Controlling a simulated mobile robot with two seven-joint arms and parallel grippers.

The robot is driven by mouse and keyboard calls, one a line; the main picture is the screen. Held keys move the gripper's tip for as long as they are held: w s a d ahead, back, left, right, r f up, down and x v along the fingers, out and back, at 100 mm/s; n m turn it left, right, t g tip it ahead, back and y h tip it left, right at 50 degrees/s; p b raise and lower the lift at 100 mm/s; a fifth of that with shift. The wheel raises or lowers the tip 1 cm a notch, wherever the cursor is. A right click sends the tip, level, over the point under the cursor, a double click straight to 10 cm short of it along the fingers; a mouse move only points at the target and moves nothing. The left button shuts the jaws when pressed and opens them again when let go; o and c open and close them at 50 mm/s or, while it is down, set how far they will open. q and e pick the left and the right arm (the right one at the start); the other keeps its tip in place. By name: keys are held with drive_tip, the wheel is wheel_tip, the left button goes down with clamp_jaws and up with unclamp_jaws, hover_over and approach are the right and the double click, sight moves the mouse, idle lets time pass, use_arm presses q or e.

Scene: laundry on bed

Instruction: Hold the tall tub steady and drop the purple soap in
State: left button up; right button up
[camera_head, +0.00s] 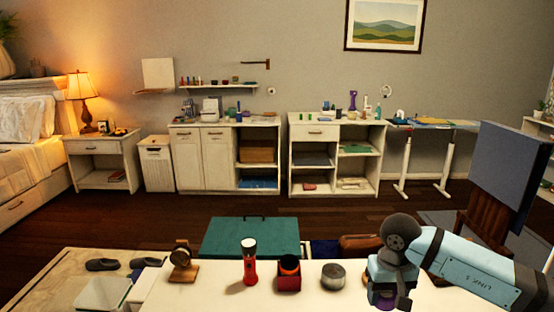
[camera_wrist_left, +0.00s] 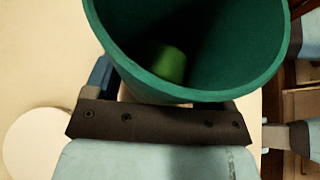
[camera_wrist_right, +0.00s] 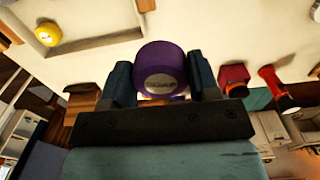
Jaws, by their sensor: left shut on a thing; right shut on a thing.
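The purple soap (camera_wrist_right: 160,72), a rounded piece with lettering on its face, sits between the two fingers of my right gripper (camera_wrist_right: 160,84), which is shut on it. In the head view the right gripper (camera_head: 384,291) is over the right part of the white table, with the soap (camera_head: 376,298) partly hidden under it. In the left wrist view the tall tub (camera_wrist_left: 110,30) is teal, open and round, with a green thing (camera_wrist_left: 168,64) inside. My left gripper (camera_wrist_left: 180,98) is shut on the tub's near side. Neither tub nor left gripper shows in the head view.
On the white table (camera_head: 220,292) stand a red flashlight (camera_head: 249,264), a red box with a dark round top (camera_head: 289,273), a metal tin (camera_head: 333,275) and a wooden stand (camera_head: 182,262). A white bin (camera_head: 103,293) is at lower left. A teal case (camera_head: 250,238) lies behind.

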drive_tip(key=s+a, duration=0.3)
drive_tip(key=a, duration=2.6)
drive_tip(key=shift+s+d+f, duration=0.1)
drive_tip(key=shift+d+f, duration=0.05)
drive_tip(key=shift+f, duration=1.05)
drive_tip(key=shift+s+d+f, duration=0.1)
drive_tip(key=shift+f, duration=1.1)
drive_tip(key=o, duration=1)
drive_tip(key=shift+r, duration=0.1)
wheel_tip(320, 180, up, 12)
drive_tip(key=shift+f, duration=0.1)
